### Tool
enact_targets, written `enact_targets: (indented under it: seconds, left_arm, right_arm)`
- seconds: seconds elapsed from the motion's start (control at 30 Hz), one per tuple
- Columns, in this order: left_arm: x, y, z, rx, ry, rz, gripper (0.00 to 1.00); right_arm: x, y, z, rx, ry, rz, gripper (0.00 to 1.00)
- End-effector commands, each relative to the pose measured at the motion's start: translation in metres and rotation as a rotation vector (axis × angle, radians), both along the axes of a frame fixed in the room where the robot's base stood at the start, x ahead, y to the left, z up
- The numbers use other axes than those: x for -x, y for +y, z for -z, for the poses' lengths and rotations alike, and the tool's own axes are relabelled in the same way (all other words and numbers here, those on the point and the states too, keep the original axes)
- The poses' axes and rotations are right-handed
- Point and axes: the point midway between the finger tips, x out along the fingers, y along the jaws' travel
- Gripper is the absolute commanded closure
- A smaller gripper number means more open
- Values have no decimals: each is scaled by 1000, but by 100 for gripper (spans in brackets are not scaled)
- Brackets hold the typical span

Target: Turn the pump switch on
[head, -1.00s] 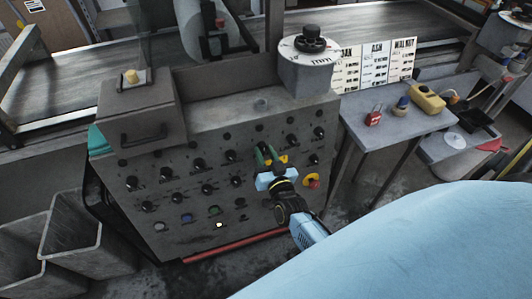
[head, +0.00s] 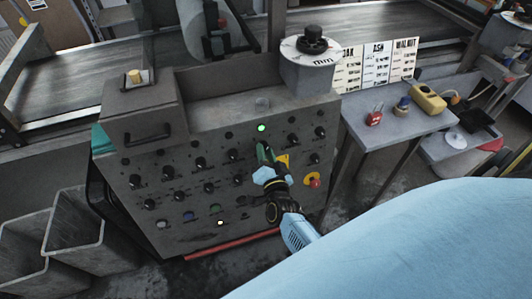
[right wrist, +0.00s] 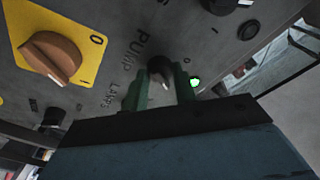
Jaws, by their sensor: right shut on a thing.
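The pump switch (right wrist: 160,68) is a dark round knob with a pale pointer mark, beside the word PUMP on the grey control panel (head: 150,225). My right gripper (head: 265,155) reaches the panel's right half. In the right wrist view its green fingers (right wrist: 160,95) stand on both sides of the knob, shut on it. A small green lamp (head: 262,128) just above the gripper is lit, and it glows in the right wrist view (right wrist: 195,82). In the head view the fingers largely hide the knob. My left gripper is not in view.
An orange knob on a yellow plate (right wrist: 52,58) sits close beside the gripper. A red emergency button (head: 314,182) is to its lower right. Other black knobs surround it. A side table (head: 385,125) holds a red padlock (head: 374,117) and a yellow device (head: 428,97).

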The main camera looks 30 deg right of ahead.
Motion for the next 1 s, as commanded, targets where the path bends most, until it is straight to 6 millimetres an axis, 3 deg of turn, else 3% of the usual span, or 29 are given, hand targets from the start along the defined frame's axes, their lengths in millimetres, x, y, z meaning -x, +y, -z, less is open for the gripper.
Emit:
enact_targets:
  seconds: [0.33,0.37,0.53,0.83,1.0]
  left_arm:
    - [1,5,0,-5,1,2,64]
    - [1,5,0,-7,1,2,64]
    - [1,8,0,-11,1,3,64]
    - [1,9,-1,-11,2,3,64]
    - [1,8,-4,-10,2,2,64]
  right_arm:
    - [0,0,0,-7,-2,1,95]
    - [0,0,0,-7,-2,1,71]
    - [0,0,0,-6,-1,1,51]
    - [2,1,0,-5,0,0,51]
    - [22,8,1,-6,2,0,51]
